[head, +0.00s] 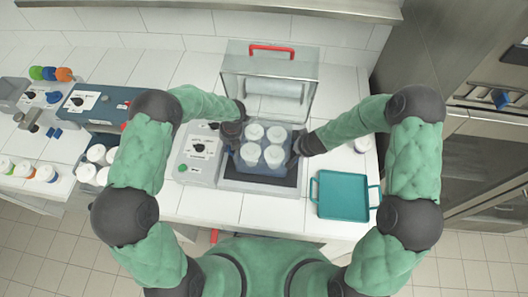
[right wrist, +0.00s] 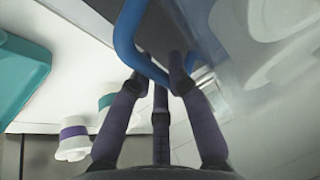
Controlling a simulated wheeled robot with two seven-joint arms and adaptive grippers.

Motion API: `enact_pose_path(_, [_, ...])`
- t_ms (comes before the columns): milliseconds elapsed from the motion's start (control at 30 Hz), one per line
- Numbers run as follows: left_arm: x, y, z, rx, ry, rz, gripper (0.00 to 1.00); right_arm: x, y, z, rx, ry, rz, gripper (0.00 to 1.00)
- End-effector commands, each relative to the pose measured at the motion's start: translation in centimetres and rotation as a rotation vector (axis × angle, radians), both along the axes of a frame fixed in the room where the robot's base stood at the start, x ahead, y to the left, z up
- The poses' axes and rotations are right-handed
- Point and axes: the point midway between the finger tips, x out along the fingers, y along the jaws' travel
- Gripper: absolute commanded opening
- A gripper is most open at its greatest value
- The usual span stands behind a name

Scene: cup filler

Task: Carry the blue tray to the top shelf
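The blue tray (head: 264,172) is see-through and carries several white-lidded jars (head: 275,133). It is over the dark bay of the machine at the counter's middle. My left gripper (head: 234,130) is at its left side, its fingers too small and dark to read. My right gripper (head: 302,148) is at its right side. In the right wrist view, the fingers of my right gripper (right wrist: 158,75) close around the tray's blue handle (right wrist: 130,40). The top shelf (head: 250,7) is a metal ledge along the wall, at the top of the head view.
A raised clear lid (head: 268,75) with a red handle (head: 270,48) stands behind the tray. A control box (head: 198,150) is on the left. A teal tray (head: 342,195) lies empty on the right. White cups (right wrist: 73,138) stand near my right gripper. Steel appliances (head: 475,90) border the right.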

Motion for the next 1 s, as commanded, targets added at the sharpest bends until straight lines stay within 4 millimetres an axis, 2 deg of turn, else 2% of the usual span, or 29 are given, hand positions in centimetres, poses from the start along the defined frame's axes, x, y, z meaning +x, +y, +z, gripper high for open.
enact_pose_path(467, [0.1,0.0,0.4,0.000,-0.002,0.000,0.00,0.0,0.0,0.4,0.000,-0.001,0.001,0.00])
enact_pose_path(1000, [0.1,0.0,4.1,0.000,-0.003,0.000,0.00,0.0,0.0,4.1,0.000,-0.001,0.002,0.00])
